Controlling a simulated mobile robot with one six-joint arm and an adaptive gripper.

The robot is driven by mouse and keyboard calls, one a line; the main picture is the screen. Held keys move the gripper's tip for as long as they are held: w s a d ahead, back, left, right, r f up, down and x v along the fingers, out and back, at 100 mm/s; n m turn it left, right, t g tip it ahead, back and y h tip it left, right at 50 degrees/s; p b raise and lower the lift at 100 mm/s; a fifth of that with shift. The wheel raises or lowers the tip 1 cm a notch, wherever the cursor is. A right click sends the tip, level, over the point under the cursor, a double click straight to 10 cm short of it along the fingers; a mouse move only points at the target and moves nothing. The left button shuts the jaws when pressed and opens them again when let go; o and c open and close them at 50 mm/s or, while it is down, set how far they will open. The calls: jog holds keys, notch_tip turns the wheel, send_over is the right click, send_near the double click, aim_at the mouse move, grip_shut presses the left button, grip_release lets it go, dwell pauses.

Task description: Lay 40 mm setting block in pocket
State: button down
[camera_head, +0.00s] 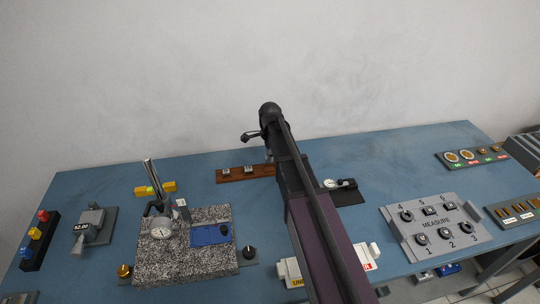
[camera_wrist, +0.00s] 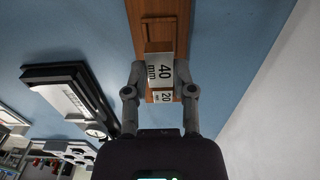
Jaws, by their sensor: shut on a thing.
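My gripper (camera_wrist: 160,72) is shut on the pale setting block marked 40 mm (camera_wrist: 160,68) in the wrist view, one finger on each side. The block is over the brown wooden board (camera_wrist: 178,18); I cannot tell whether it touches the wood. A wooden outlined shape (camera_wrist: 158,32), perhaps a pocket, shows beside the block. A smaller block marked 20 (camera_wrist: 163,97) is on the other side, between the fingers' lower parts. In the head view the board (camera_head: 262,171) carries small pale blocks (camera_head: 226,171), and my arm hides its right end.
A granite plate (camera_head: 180,262) with a dial gauge (camera_head: 161,231) stands left of my arm. A black pad with a small dial (camera_head: 347,197) lies to the right of the arm. The grey MEASURE panel (camera_head: 432,250) stands further right.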

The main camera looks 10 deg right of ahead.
aim_at(270, 168)
jog(key=shift+f+b, duration=1.7)
jog(key=shift+f, duration=0.25)
jog(key=shift+f, duration=0.2)
jog(key=shift+c, duration=1.8)
grip_release()
jog(key=c, duration=0.5)
jog(key=shift+c, duration=0.2)
jog(key=shift+r, duration=0.15)
jog(key=shift+r+p, duration=2.05)
jog(key=shift+r, duration=0.1)
